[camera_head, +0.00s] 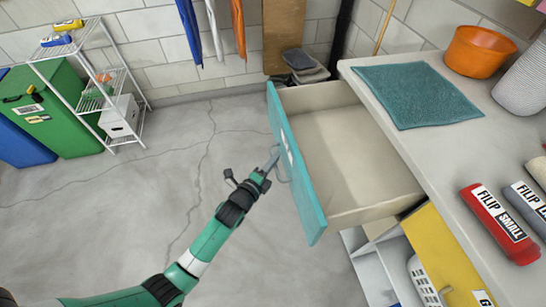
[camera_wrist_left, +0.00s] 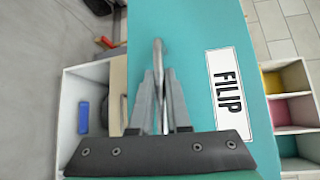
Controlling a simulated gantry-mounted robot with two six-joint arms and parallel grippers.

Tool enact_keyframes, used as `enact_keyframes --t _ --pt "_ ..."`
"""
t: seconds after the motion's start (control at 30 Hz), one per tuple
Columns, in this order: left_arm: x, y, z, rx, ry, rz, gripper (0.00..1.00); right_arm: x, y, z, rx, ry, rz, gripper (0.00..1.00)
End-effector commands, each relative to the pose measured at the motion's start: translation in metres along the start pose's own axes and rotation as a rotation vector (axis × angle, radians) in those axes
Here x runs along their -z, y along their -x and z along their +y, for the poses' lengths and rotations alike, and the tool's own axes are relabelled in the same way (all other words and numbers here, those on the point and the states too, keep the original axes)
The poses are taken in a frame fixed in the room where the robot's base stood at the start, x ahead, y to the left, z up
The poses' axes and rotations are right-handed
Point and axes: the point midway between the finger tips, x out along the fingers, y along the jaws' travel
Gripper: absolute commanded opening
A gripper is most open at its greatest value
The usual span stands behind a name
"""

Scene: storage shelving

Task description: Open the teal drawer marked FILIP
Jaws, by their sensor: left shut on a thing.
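The teal drawer (camera_head: 293,157) stands pulled far out from the cabinet in the head view, and its cream inside looks empty. Its teal front fills much of the left wrist view (camera_wrist_left: 200,25), where a white FILIP label (camera_wrist_left: 230,92) shows. My left gripper (camera_head: 272,165) is at the outer face of the drawer front, shut on the metal handle (camera_head: 281,166). In the left wrist view the gripper fingers (camera_wrist_left: 160,105) close around the handle bar (camera_wrist_left: 158,60). My right gripper is not seen.
A teal mat (camera_head: 418,93), an orange bowl (camera_head: 479,51) and a red FILIP bottle (camera_head: 498,222) sit on the countertop. A yellow drawer (camera_head: 441,258) is below it. A wire rack (camera_head: 112,90) and green bin (camera_head: 55,112) stand back left. The floor between is clear.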

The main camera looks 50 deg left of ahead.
Motion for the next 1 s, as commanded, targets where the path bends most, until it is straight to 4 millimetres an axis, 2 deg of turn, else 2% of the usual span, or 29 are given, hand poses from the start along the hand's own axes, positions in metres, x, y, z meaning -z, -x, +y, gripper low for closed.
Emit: enact_keyframes --t 0.47,0.5,0.67,1.0 --pt "0.0004 -0.0002 0.0002 0.000 0.001 0.001 0.00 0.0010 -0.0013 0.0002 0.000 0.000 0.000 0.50" --pt "0.0004 -0.0002 0.0002 0.000 0.001 0.001 0.17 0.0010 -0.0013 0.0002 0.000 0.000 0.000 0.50" --pt "0.0004 -0.0002 0.0002 -0.001 0.001 0.001 0.44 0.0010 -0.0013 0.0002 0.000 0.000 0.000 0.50" --pt "0.0001 0.0035 -0.0004 -0.001 0.000 0.000 0.44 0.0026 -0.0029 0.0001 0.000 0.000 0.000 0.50"
